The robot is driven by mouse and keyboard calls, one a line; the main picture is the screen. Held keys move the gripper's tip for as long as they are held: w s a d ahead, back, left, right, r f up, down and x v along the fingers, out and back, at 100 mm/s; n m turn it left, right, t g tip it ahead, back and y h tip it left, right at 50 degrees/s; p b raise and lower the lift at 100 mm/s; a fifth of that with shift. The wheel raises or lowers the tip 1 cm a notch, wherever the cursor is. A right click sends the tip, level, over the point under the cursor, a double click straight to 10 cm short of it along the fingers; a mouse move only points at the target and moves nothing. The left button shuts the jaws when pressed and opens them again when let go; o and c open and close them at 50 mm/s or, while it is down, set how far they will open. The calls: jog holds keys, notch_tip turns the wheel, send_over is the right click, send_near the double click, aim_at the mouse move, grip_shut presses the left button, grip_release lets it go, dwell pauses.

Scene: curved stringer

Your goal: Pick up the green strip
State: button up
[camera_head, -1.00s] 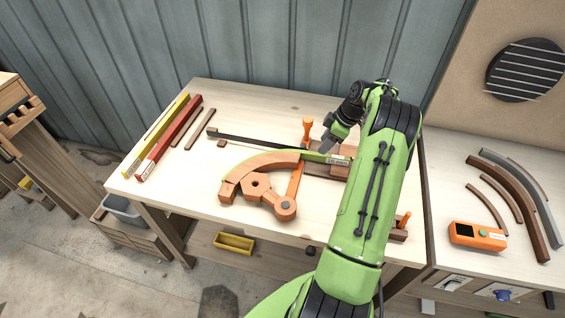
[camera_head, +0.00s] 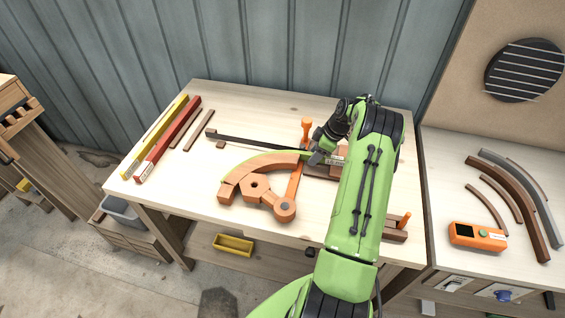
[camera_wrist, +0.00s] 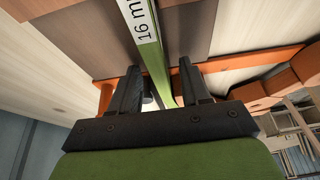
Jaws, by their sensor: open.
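The green strip (camera_head: 258,154) runs as a thin green edge along the outer side of the curved orange-brown wooden form (camera_head: 255,168). Its right part is hidden by my arm and gripper. In the wrist view the green strip (camera_wrist: 155,62) bears a white label reading "16 m" and passes between my two dark fingers. My gripper (camera_head: 317,157) is at the right end of the form in the head view. In the wrist view my gripper (camera_wrist: 159,82) is open, with a finger on each side of the strip and gaps visible beside it.
An upright orange clamp handle (camera_head: 306,128) stands close behind my gripper. A long dark bar (camera_head: 255,140) lies behind the form. Yellow (camera_head: 158,130) and red (camera_head: 170,138) bars lie at the left. The table's front left is clear.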

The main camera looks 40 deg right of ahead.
jog(key=shift+f, duration=0.15)
jog(key=shift+c, duration=0.2)
grip_shut()
